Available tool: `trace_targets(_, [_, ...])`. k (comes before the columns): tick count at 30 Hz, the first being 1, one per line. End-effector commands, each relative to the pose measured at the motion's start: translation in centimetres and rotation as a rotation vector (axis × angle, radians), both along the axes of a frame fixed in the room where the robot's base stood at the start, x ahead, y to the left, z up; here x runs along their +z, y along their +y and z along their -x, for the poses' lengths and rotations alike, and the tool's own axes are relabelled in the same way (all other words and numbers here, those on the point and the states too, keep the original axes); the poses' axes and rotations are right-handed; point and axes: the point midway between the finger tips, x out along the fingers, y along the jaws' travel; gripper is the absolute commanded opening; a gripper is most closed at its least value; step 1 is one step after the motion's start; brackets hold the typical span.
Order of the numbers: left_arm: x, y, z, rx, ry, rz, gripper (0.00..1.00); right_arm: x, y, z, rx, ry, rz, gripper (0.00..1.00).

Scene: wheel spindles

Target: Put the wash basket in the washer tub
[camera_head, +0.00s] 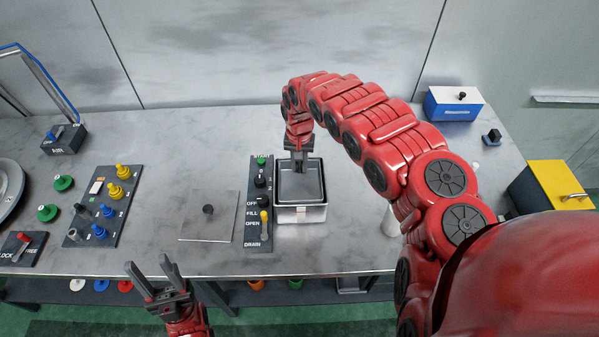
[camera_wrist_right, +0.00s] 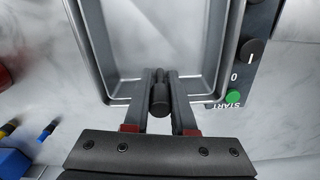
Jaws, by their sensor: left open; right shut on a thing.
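The wash basket (camera_head: 301,187) is a dark grey square tray with a raised rim. It lines up with the opening of the pale metal washer tub (camera_head: 301,214), which stands right of the control panel. I cannot tell how deep it sits. My right gripper (camera_head: 299,163) points down at the basket's far edge and is shut on its small black handle. In the right wrist view, the handle (camera_wrist_right: 160,97) is between the fingers and the basket's grey rim (camera_wrist_right: 95,50) is beyond. My left gripper (camera_head: 158,283) is open and empty in front of the table.
The control panel (camera_head: 259,205), with knobs and a yellow lever, stands close left of the tub. A clear lid (camera_head: 207,228) with a black knob lies further left. A panel of coloured knobs (camera_head: 105,206) is beyond it. A blue and white box (camera_head: 453,103) is at back right.

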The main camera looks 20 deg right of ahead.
Motion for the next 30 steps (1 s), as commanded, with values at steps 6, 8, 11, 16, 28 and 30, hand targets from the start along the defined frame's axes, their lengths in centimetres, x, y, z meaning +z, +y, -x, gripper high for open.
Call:
trace_targets(6, [0.4,0.0,0.0,0.0,0.0,0.0,0.5,-1.1,0.0,-0.1,0.001,-0.002,-0.001,0.0])
trace_targets(8, [0.7,0.0,0.0,0.0,0.0,0.0,0.5,-1.7,0.0,-0.1,0.0,-0.001,-0.003,0.0])
trace_targets(11, [1.0,0.0,0.0,0.0,0.0,0.0,0.5,-3.0,0.2,0.1,0.002,0.002,-0.004,0.0])
trace_targets(16, [1.2,0.0,0.0,0.0,0.0,0.0,0.5,-4.4,0.1,0.0,0.0,0.0,-0.002,0.0])
trace_targets(28, [0.9,0.0,0.0,0.0,0.0,0.0,0.5,-4.9,0.0,0.0,0.0,0.0,0.001,0.0])
trace_targets(30, [1.0,0.0,0.0,0.0,0.0,0.0,0.5,-4.9,-0.1,0.0,0.0,0.0,0.001,0.29])
